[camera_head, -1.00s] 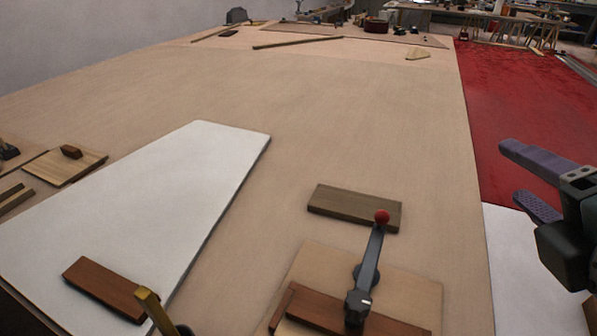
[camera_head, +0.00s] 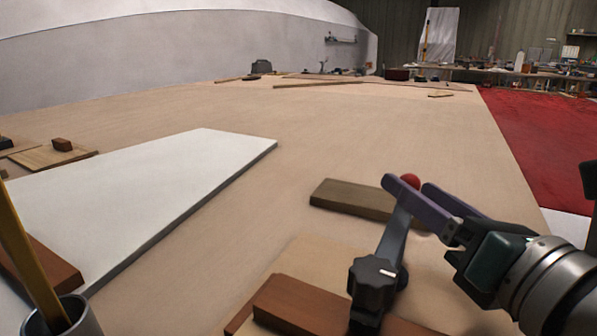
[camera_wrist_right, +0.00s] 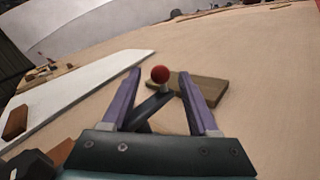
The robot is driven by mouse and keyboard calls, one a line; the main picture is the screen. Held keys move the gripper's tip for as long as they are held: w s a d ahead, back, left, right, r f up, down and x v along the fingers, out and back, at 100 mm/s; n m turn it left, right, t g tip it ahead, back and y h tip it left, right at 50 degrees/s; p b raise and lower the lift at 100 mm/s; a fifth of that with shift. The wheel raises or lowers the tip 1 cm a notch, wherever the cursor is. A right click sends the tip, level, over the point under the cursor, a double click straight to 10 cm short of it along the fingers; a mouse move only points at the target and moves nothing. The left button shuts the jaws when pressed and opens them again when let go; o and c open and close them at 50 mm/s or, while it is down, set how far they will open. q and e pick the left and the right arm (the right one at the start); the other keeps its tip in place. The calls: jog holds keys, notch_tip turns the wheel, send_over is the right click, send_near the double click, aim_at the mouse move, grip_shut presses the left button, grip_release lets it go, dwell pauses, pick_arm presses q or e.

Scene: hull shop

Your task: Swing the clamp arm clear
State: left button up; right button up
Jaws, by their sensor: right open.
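The clamp arm (camera_head: 393,238) is a dark grey bar with a red ball knob (camera_head: 411,181) at its far end. It rises from a dark pivot block (camera_head: 374,284) on a brown wooden block and light board. My right gripper (camera_head: 408,186) is open, with its purple fingers at the knob end of the arm. In the right wrist view the red knob (camera_wrist_right: 160,74) shows between the two open fingers (camera_wrist_right: 160,82), apart from both in the picture. I cannot tell whether a finger touches it. My left gripper is not in view.
A brown wooden block (camera_head: 352,199) lies just behind the knob. A white panel (camera_head: 150,190) lies to the left, with a reddish block (camera_head: 45,265) and a grey cup (camera_head: 70,318) at its near end.

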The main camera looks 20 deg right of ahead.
jog(key=w, duration=0.5)
jog(key=shift+w+d, duration=0.2)
jog(key=shift+w, duration=0.1)
jog(key=shift+c, duration=0.3)
grip_shut()
dwell(0.8)
